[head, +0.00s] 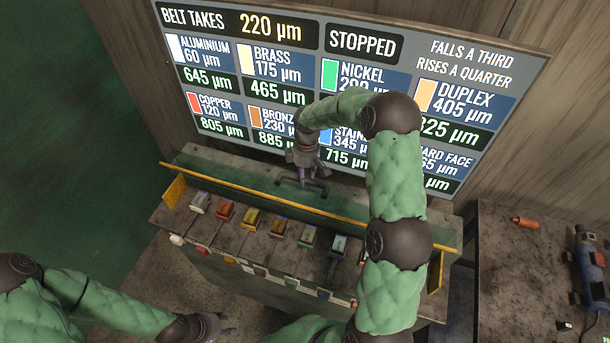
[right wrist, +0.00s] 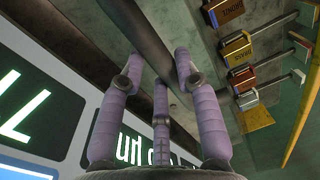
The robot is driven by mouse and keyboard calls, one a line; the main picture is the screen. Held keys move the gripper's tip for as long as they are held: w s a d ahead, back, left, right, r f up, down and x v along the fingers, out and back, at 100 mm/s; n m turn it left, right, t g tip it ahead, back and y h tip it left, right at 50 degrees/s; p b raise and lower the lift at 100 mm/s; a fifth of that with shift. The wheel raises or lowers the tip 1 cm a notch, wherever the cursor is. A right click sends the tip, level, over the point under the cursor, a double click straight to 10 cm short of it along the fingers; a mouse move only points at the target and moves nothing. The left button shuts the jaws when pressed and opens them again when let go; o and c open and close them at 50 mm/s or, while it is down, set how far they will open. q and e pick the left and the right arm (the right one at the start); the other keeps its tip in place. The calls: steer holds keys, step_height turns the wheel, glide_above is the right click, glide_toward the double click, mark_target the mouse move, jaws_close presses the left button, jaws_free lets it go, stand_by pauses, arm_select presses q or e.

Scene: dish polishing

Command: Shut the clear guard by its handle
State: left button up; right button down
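The clear guard shows as a faint see-through panel along the back of the bench, with a long yellow edge (head: 235,191) in the head view. Its dark handle bar (head: 321,187) is at the back, below the display. My right gripper (head: 303,181) is at this handle, fingers pointing down. In the right wrist view, the purple fingers (right wrist: 160,62) stand apart on both sides of a dark bar (right wrist: 148,32), likely the handle; firm contact cannot be told. My left gripper (head: 222,329) is low at the left of the head view, small and away from the guard.
Several coloured, labelled blocks (head: 250,217) sit in a row on the bench in front of the yellow edge. A large display (head: 363,43) stands behind it, reading STOPPED. A side table (head: 520,275) at right holds an orange piece (head: 525,222) and a blue tool (head: 590,262).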

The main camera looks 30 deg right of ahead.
mark_target(296, 194)
steer(key=s+a+t+h+b, duration=0.2)
steer(key=a+b, duration=0.1)
steer(key=b, duration=0.6)
steer(key=s+a+t+h+b, duration=0.2)
steer(key=s+a+h+b, duration=0.1)
steer(key=b, duration=0.6)
steer(key=shift+s+a+r+t+b, duration=0.1)
steer(key=shift+s+r+t+b, duration=0.1)
steer(key=shift+t+b, duration=0.15)
steer(key=s+a+f+t+h+b, duration=0.3)
steer(key=s+a+f+b, duration=0.3)
steer(key=b, duration=1)
steer(key=shift+a+h, duration=0.5)
steer(key=shift+h, duration=0.4)
steer(key=c, duration=0.9)
jaws_free()
steer(key=shift+r+t, duration=0.1)
steer(key=shift+t, duration=0.15)
steer(key=v, duration=1.2)
